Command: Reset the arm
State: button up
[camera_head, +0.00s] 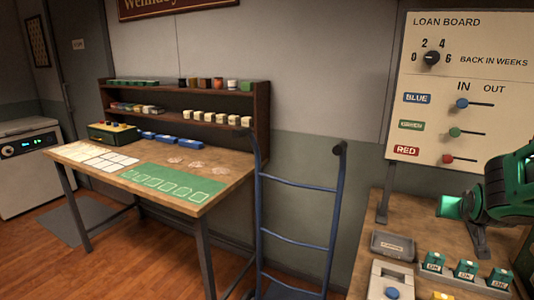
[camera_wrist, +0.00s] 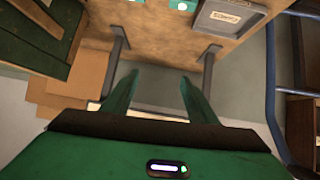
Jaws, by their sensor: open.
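My gripper (camera_wrist: 157,98) shows in the wrist view, with two dark green fingers spread apart and nothing between them. Beyond the fingers is grey floor near the legs of a wooden counter (camera_wrist: 160,28). In the head view, a green and black body at the right edge, over the counter (camera_head: 372,212), looks like part of my arm. I cannot make out the fingertips clearly there.
A blue hand truck (camera_head: 298,240) stands between counter and worktable (camera_head: 215,165).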

jog(key=s+a+f+g+y, duration=0.1)
jog(key=s+a+g+y, duration=0.1)
jog(key=s, duration=0.6)
jog(key=s+a+f+g+y, duration=0.1)
jog(key=s+a+g+y, duration=0.1)
jog(key=s+a+g, duration=0.2)
jog(key=s+a+f+g+y, duration=0.2)
jog(key=s+a, duration=0.6)
jog(key=s, duration=0.4)
jog(key=shift+s+a+g+y, duration=0.15)
jog(key=shift+g+y, duration=0.15)
jog(key=shift+g, duration=0.2)
